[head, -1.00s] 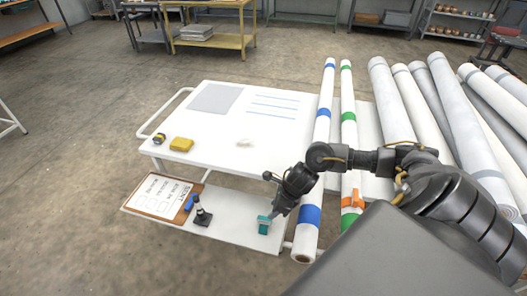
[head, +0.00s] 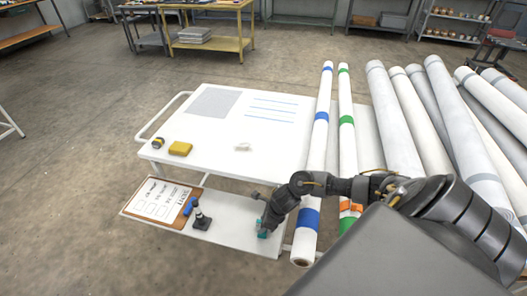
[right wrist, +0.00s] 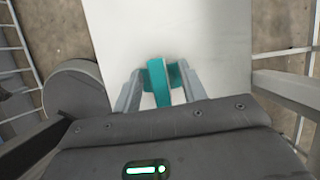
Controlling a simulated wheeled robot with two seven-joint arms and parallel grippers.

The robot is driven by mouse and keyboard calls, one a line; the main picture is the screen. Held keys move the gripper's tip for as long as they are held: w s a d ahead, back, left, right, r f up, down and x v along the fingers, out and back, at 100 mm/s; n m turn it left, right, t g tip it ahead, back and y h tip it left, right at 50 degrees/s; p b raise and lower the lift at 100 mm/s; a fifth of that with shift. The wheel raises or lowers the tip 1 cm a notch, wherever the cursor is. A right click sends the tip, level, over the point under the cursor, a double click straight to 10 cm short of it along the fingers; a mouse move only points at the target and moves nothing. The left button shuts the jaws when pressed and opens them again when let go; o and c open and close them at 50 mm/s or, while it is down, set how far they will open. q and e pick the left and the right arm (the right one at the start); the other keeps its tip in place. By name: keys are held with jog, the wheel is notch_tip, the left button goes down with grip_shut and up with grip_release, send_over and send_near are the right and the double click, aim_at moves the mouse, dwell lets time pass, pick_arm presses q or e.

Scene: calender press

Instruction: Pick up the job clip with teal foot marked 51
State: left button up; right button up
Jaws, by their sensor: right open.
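The teal job clip (head: 262,232) stands on the right end of the cart's lower shelf (head: 235,232). In the right wrist view the teal clip (right wrist: 160,82) is between the two grey fingers of my right gripper (right wrist: 161,92). The right gripper is open, with its fingers on either side of the clip. In the head view my right gripper (head: 266,226) reaches down over the clip and partly hides it. The number on the clip cannot be read. My left gripper is not in view.
A clipboard (head: 158,199), a blue object (head: 189,206) and a black stamp-like object (head: 202,219) lie left on the lower shelf. A yellow block (head: 180,148) is on the cart top (head: 215,140). A blue-banded roll (head: 318,150) and an orange clip (head: 350,207) are to the right.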

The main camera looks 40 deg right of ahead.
jog(key=shift+c, duration=0.3)
grip_shut()
jog(key=shift+r, duration=0.15)
